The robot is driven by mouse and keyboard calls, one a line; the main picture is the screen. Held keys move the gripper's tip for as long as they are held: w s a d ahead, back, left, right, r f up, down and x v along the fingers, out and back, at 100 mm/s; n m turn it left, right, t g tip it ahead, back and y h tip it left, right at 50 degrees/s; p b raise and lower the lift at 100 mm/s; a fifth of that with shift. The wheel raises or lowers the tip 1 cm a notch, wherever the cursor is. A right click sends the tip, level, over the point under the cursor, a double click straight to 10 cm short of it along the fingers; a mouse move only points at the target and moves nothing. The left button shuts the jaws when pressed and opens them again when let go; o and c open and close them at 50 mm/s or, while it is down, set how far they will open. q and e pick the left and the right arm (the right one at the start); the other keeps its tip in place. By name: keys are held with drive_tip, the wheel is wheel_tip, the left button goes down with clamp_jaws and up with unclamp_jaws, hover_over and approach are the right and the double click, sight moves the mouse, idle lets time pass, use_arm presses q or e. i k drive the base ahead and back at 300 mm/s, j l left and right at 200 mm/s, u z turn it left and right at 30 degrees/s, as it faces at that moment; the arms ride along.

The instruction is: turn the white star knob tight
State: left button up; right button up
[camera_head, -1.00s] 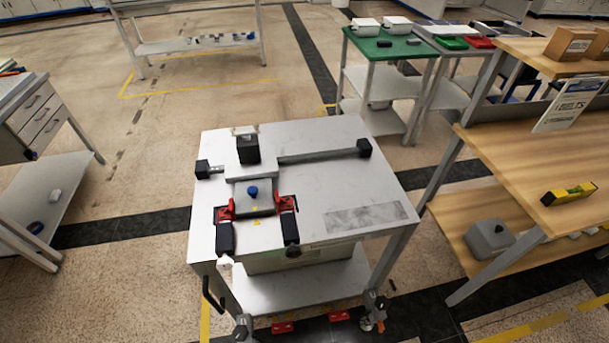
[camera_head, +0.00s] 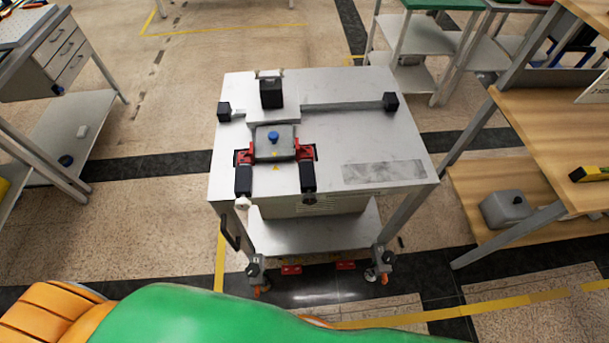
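A small white knob (camera_head: 243,203) shows at the front left edge of the grey cart top (camera_head: 300,215), just below a black clamp handle. It is too small to make out its star shape or how tight it is. A grey block (camera_head: 275,150) with a blue knob on top sits between two red clamps (camera_head: 243,156) with black handles. A small dark knob (camera_head: 311,201) is below the right handle. Neither of my grippers is in view, and nothing touches the white knob.
A rail with black end blocks (camera_head: 390,101) crosses the back of the cart top. The cart has a lower shelf (camera_head: 315,238) and castors. A wooden bench (camera_head: 550,130) stands close on the right, a drawer bench (camera_head: 60,55) on the left. Floor left of the cart is clear.

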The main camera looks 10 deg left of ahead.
sight(242, 203)
drive_tip(key=i+j+u, duration=0.1)
drive_tip(key=u, duration=0.95)
